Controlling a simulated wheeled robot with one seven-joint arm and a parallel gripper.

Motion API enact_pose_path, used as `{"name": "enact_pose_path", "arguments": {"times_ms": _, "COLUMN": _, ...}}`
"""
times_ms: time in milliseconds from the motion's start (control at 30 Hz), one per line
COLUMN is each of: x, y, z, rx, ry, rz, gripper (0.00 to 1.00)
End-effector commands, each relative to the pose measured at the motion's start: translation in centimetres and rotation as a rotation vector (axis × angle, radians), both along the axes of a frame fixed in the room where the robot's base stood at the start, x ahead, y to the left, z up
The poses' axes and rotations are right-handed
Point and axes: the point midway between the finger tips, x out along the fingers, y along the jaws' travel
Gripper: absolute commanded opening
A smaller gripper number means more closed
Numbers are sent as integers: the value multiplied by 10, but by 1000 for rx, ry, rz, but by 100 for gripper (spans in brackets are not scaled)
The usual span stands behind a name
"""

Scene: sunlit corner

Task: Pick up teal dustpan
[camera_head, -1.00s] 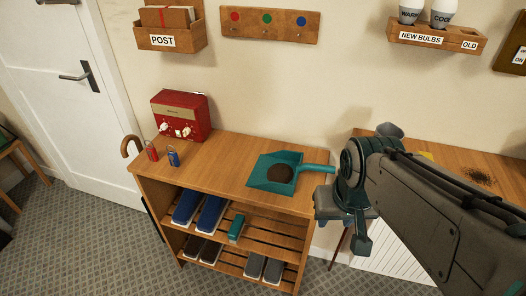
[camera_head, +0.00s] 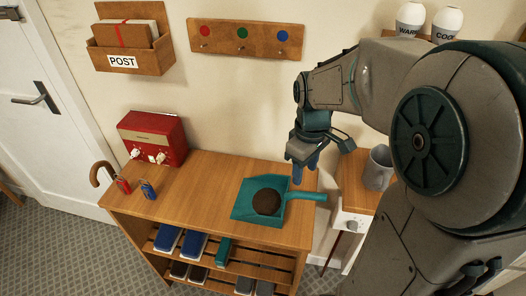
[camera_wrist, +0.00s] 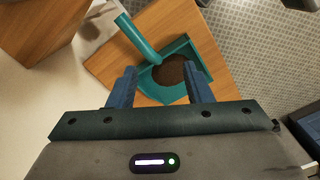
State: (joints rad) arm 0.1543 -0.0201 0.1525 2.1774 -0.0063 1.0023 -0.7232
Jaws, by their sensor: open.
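The teal dustpan (camera_head: 240,208) lies flat on the wooden shelf top, near its right end, with its handle (camera_head: 308,196) pointing right. A round mound of dark brown dirt (camera_head: 266,202) sits in its pan. In the wrist view the dustpan (camera_wrist: 178,93) lies beyond my fingertips, its handle (camera_wrist: 134,36) running to the upper left. My gripper (camera_head: 301,178) is open and empty. It hangs above the dustpan, close to where the handle meets the pan. Whether the fingers touch it cannot be told.
The wooden shelf unit (camera_head: 195,196) carries a red radio (camera_head: 153,139), with red (camera_head: 123,186) and blue (camera_head: 148,190) tags to its left front. A post box (camera_head: 128,47) hangs on the wall.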

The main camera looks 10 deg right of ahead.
Motion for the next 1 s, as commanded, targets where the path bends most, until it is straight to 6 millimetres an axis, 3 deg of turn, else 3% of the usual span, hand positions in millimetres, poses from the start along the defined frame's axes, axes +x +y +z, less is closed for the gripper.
{"name": "enact_pose_path", "arguments": {"times_ms": 200, "x": 43, "y": -1, "z": -10, "rx": 70, "ry": 109, "rz": 317, "gripper": 46}}
{"name": "enact_pose_path", "arguments": {"times_ms": 400, "x": 60, "y": -1, "z": -20, "rx": 117, "ry": 143, "rz": 464, "gripper": 46}}
{"name": "enact_pose_path", "arguments": {"times_ms": 567, "x": 59, "y": 0, "z": -38, "rx": 126, "ry": 151, "rz": 488, "gripper": 46}}
{"name": "enact_pose_path", "arguments": {"times_ms": 800, "x": 49, "y": 3, "z": -85, "rx": 125, "ry": 151, "rz": 489, "gripper": 46}}
{"name": "enact_pose_path", "arguments": {"times_ms": 1000, "x": 46, "y": 4, "z": -105, "rx": 124, "ry": 147, "rz": 487, "gripper": 46}}
